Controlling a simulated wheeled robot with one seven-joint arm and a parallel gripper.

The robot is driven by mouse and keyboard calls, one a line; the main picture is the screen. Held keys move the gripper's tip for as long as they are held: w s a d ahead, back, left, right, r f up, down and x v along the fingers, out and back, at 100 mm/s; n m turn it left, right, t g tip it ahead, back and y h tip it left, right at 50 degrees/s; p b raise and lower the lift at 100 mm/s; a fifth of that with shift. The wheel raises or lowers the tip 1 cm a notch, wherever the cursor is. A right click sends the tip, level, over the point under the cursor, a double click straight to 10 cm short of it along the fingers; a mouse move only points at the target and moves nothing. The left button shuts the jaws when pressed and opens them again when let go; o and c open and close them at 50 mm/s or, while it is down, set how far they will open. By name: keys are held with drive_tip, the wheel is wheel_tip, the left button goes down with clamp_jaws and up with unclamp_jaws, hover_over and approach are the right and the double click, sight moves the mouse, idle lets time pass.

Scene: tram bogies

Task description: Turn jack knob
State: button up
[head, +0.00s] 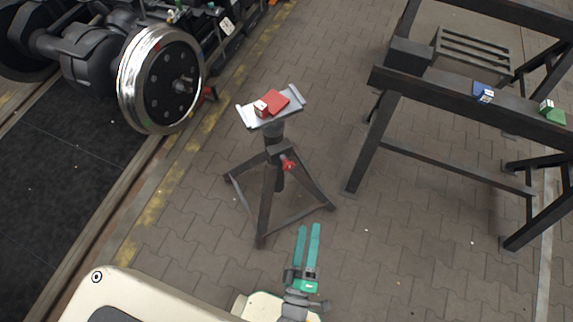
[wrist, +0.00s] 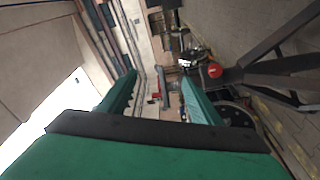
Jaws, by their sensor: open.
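The jack is a dark stand (head: 265,205) with splayed legs on the paved floor, in the middle of the head view. Its red knob (head: 288,163) sits on the right side of the column, below the grey top plate (head: 246,116). My gripper (head: 308,228) has two green fingers, parallel and apart, with nothing between them. It is in front of the jack, lower and nearer to me than the knob, and not touching it. In the wrist view the fingers (wrist: 158,85) stand wide apart, and a round red knob (wrist: 215,71) shows beyond the right finger, beside dark bars.
A red block (head: 278,101) lies on the jack's plate. A wheelset with a shiny wheel (head: 160,80) stands at the upper left by a yellow-edged pit. Paving between is clear.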

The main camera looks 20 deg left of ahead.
drive_tip(key=w+a+f+n+y, duration=0.45)
drive_tip(key=w+f+n, duration=0.45)
drive_tip(key=n, duration=0.5)
drive_tip(key=n+g+y, duration=0.6)
drive_tip(key=n, duration=1)
approach(290, 168)
drive_tip(key=x, duration=1.1)
drive_tip(key=shift+a+r, duration=0.15)
drive_tip(key=shift+r, duration=0.05)
drive_tip(key=c, duration=1)
